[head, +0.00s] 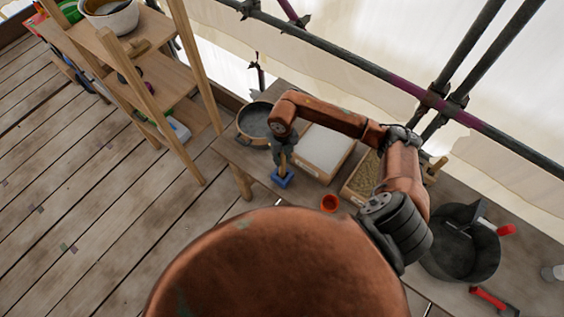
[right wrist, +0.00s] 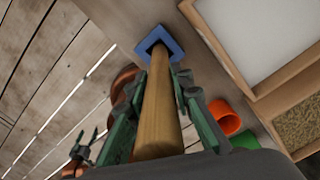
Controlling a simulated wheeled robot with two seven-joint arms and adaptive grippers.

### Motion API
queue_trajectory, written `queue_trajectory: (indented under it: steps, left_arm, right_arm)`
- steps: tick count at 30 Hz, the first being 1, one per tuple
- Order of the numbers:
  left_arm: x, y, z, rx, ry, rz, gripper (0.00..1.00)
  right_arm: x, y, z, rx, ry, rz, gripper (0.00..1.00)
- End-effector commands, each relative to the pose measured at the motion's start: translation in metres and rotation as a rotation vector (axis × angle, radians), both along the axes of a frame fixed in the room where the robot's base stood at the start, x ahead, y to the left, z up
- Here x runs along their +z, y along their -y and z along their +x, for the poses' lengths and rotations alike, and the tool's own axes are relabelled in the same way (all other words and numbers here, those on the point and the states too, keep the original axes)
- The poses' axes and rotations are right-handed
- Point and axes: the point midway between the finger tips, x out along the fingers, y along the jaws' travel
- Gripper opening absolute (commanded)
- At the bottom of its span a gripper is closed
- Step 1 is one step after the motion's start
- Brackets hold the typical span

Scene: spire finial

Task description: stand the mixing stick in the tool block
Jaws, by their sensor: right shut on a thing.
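The mixing stick is a round wooden rod (right wrist: 158,112), held between the fingers of my right gripper (right wrist: 152,115). The tool block is a blue square block with a dark opening (right wrist: 150,38); in the head view it sits near the table's front left edge (head: 282,180). My right gripper (head: 284,160) is above the block. The stick's far end lines up with the opening; I cannot tell how deep it is. My left gripper (right wrist: 88,148) shows small at the lower left of the wrist view, its jaw state unclear.
An orange-red cup (head: 329,203) stands right of the block. Behind are a round pan (head: 254,121), a white-filled tray (head: 322,148) and a tray of grainy material (head: 362,180). A black bucket (head: 461,250) is at right. A wooden shelf (head: 150,75) stands left.

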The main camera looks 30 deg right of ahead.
Motion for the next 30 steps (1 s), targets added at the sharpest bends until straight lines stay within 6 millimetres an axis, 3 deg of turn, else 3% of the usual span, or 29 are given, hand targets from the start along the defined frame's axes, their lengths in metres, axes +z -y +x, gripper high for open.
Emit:
queue_trajectory:
  steps: [1, 3, 13, 14, 21, 30]
  left_arm:
    - [-0.0088, 0.0000, -0.0012, 0.000, -0.002, 0.000, 0.62]
    - [-0.0109, 0.0000, -0.0014, 0.000, -0.002, 0.000, 0.62]
    - [-0.0111, 0.0000, -0.0013, 0.000, -0.002, 0.000, 0.62]
    - [-0.0113, 0.0000, -0.0013, 0.000, -0.002, 0.000, 0.62]
    - [-0.0103, 0.0001, -0.0010, 0.000, -0.002, 0.000, 0.62]
    - [-0.0092, 0.0001, -0.0004, 0.000, -0.001, 0.000, 0.62]
  right_arm:
    - [-0.0128, -0.0004, -0.0007, -0.001, -0.002, 0.001, 0.00]
    - [-0.0169, -0.0004, -0.0005, -0.001, -0.001, 0.001, 0.00]
    - [-0.0174, 0.0000, -0.0001, -0.001, 0.000, 0.000, 0.00]
    - [-0.0178, 0.0001, -0.0003, -0.001, 0.000, 0.000, 0.21]
    - [-0.0168, 0.0001, -0.0003, -0.001, 0.000, 0.000, 0.38]
    - [-0.0154, 0.0000, -0.0003, -0.001, 0.000, 0.000, 0.38]
